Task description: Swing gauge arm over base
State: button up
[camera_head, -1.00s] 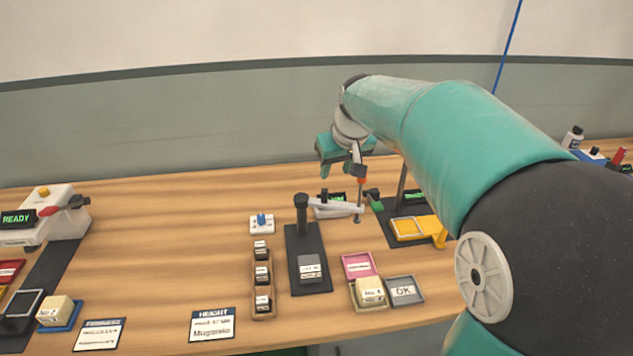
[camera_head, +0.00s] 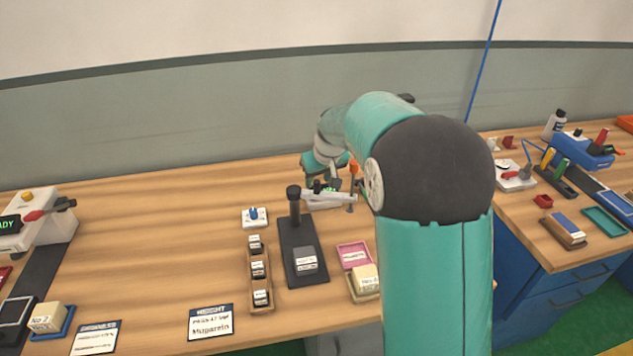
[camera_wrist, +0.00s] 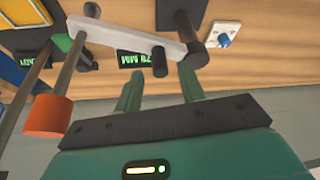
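The height gauge has a dark base plate (camera_head: 288,246) with a black post (camera_head: 294,205) at its rear. A dark grey block (camera_head: 305,260) lies on the front of the plate. The light grey gauge arm (camera_head: 328,198) points right from the post, off to the side of the plate. Its orange-topped probe (camera_head: 352,185) stands at the far end. In the wrist view the gauge arm (camera_wrist: 130,36), post (camera_wrist: 183,20) and orange knob (camera_wrist: 50,115) show near my gripper. My gripper (camera_wrist: 158,80) is open, its two green fingers apart and empty, close beside the gauge arm.
A small white unit with a blue knob (camera_head: 254,217) is left of the post. A wooden rack of small blocks (camera_head: 262,275) stands left of the plate. A pink tray (camera_head: 353,254) and cream block (camera_head: 366,278) stand right. My arm hides the table farther right.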

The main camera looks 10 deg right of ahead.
jog(key=shift+x, duration=1.25)
grip_shut()
